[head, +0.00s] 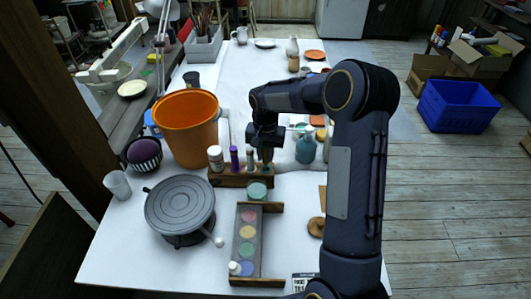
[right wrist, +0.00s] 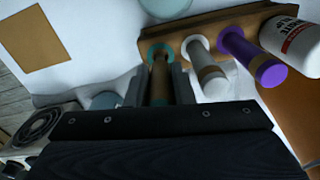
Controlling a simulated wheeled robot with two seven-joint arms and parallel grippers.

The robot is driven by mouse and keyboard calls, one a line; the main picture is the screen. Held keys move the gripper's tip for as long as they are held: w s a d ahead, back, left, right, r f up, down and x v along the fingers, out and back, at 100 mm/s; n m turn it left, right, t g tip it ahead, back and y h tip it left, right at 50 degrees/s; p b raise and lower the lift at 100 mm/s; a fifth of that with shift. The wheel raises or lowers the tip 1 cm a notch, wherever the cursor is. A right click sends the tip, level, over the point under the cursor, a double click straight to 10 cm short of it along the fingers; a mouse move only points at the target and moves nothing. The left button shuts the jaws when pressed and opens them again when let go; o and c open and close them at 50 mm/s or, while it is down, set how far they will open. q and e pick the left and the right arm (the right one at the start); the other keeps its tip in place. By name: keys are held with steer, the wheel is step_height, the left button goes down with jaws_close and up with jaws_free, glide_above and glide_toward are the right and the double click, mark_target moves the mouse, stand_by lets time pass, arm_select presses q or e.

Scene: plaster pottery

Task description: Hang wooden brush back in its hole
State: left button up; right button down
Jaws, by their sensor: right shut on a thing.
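The wooden brush (right wrist: 159,80) is between the fingers of my right gripper (right wrist: 168,88), which is shut on it. It also shows below the gripper (head: 266,150) in the head view (head: 266,158). The wooden rack (head: 228,182) stands mid-table; its board (right wrist: 262,17) shows in the right wrist view. The brush lines up with the teal-ringed hole (right wrist: 158,47) at the rack's end. I cannot tell how deep it is in the hole. A grey tool (right wrist: 208,75) and a purple tool (right wrist: 262,68) stand in neighbouring holes. My left gripper is out of view.
A white bottle (head: 215,158) stands at the rack's left end. An orange bucket (head: 187,125) is behind it, and a teal bottle (head: 306,147) is to the right. A grey turntable (head: 180,207) and a paint tray (head: 236,240) are in front.

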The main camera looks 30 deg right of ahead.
mark_target(265, 164)
steer(key=shift+f+b, duration=0.85)
steer(key=shift+f, duration=0.5)
steer(key=shift+f+b, duration=0.35)
steer(key=shift+f, duration=0.1)
steer(key=c, duration=1.2)
jaws_free()
steer(key=shift+o, duration=0.2)
steer(key=shift+r, duration=0.1)
